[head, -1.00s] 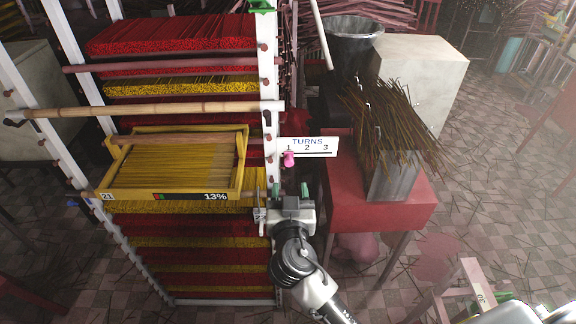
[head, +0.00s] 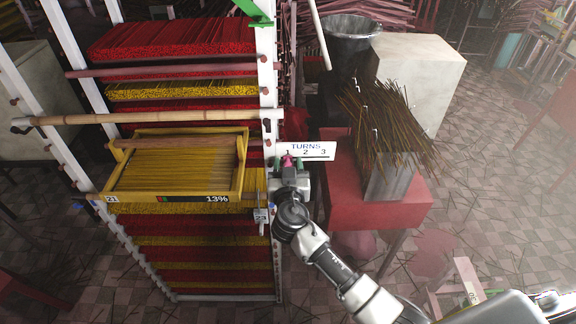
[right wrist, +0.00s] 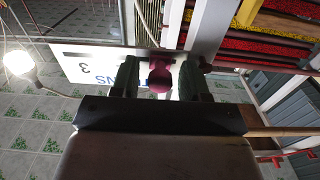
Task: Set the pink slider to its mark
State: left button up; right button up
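The pink slider (head: 287,160) sits near the 1, at the left end of the white TURNS scale (head: 318,151), which carries the numbers 1, 2 and 3. My right gripper (head: 289,164) is at the slider, coming from below in the head view. In the right wrist view, the slider (right wrist: 160,76) stands between my two greenish fingertips (right wrist: 159,78). A narrow gap shows on each side of it, so the gripper is open around it. Part of the scale (right wrist: 88,64) shows behind the fingers, with the 3 visible. My left gripper is not in view.
A white-framed rack (head: 270,90) of red and yellow incense stands left of the scale. A yellow tray (head: 240,165) reading 13% juts from it. To the right, a red table (head: 400,215) bears a metal holder full of dark sticks (head: 388,125).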

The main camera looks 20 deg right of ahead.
aim_at(325, 157)
grip_shut()
jog(key=d, duration=0.3)
jog(key=s+d+b, duration=0.1)
jog(key=d, duration=0.2)
jog(key=s+d, duration=0.1)
jog(key=d, duration=0.2)
jog(key=shift+s+f+b, duration=0.1)
jog(key=shift+s+b, duration=0.15)
jog(key=shift+b, duration=0.15)
jog(key=shift+a, duration=0.1)
jog(key=shift+c, duration=1.2)
grip_release()
jog(key=o, duration=0.4)
jog(key=shift+s+d, duration=0.1)
jog(key=shift+d, duration=0.15)
jog(key=shift+a, duration=0.1)
